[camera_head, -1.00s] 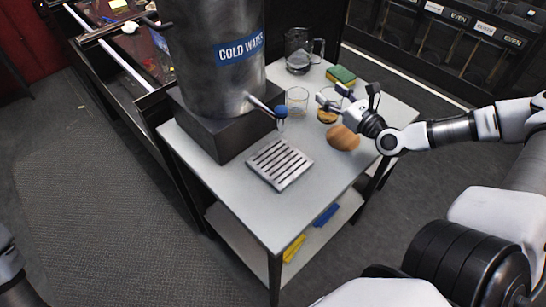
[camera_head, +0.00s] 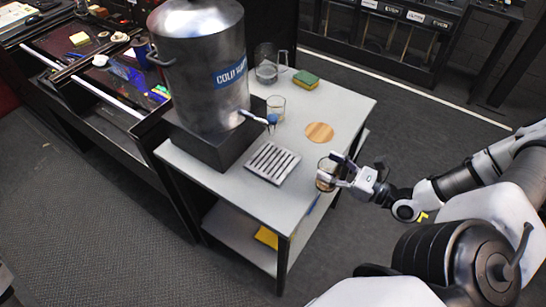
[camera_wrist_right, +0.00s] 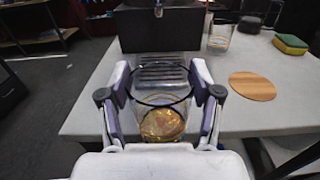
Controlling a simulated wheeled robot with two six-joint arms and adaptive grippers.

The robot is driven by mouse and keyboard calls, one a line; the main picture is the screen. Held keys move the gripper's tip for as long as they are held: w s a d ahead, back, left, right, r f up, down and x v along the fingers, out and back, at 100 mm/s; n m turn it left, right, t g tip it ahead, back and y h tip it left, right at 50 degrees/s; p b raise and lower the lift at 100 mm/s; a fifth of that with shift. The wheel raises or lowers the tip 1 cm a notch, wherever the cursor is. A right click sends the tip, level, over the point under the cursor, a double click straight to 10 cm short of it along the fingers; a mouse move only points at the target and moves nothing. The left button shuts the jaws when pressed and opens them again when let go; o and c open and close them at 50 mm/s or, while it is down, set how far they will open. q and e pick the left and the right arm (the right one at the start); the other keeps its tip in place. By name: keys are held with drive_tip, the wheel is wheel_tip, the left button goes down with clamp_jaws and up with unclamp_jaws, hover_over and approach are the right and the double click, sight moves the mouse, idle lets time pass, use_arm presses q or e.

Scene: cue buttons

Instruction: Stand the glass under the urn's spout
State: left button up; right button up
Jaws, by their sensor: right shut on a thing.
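My right gripper (camera_head: 338,170) is shut on a clear glass (camera_head: 327,181) with something amber in its bottom. The glass appears upright, held at the table's right edge, to the right of the drip tray (camera_head: 272,163). In the right wrist view the glass (camera_wrist_right: 160,122) is between both fingers (camera_wrist_right: 160,85), and the slotted tray shows through it. The steel urn (camera_head: 200,85) stands on a dark base at the table's left. Its spout (camera_head: 252,116), with a blue knob (camera_head: 272,118), points toward the tray. My left gripper is out of view.
A jug (camera_head: 268,70) and a green-yellow sponge (camera_head: 305,80) are at the back. A round wooden board (camera_head: 319,132) lies right of the tray. The grey tabletop (camera_head: 238,185) is clear in front of the tray. A yellow item (camera_head: 267,236) lies on the lower shelf.

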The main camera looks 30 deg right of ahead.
drive_tip(key=b+x, duration=1.1)
drive_tip(key=x, duration=0.3)
drive_tip(key=shift+a+f, duration=0.1)
drive_tip(key=shift+a, duration=0.05)
drive_tip(key=shift+w+a+b, duration=0.2)
drive_tip(key=shift+w+b, duration=0.1)
drive_tip(key=shift+w, duration=0.25)
drive_tip(key=x, duration=0.3)
drive_tip(key=shift+s+f, duration=0.1)
drive_tip(key=shift+f, duration=0.45)
drive_tip(key=shift+d, duration=0.1)
